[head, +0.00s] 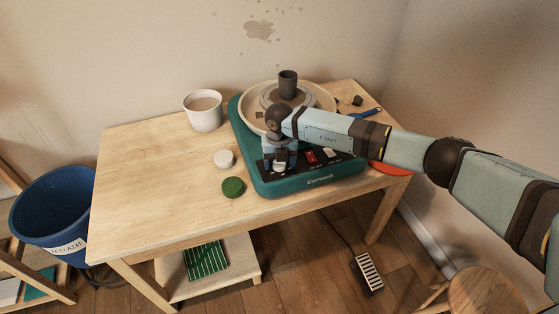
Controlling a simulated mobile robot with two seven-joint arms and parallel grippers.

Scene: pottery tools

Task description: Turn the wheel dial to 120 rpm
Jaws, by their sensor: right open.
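The green pottery wheel (255,180) stands on the wooden table, with a dark control panel along its front edge. A red switch (311,157) and a pale control (331,153) show on the panel. My right gripper (281,167) points down over the left part of this panel. It is open, with its fingers around or just above a pale knob-like part, probably the dial. I cannot tell whether they touch it. The dial's marks and setting are hidden or too small to read. My left gripper is not in view.
A dark cup (288,84) stands on the wheel head inside the pale splash pan (257,118). A white mug (203,111), a white round piece (224,159) and a green sponge (233,187) sit left of the wheel. Blue-handled tool (367,112) and red disc (391,169) lie right.

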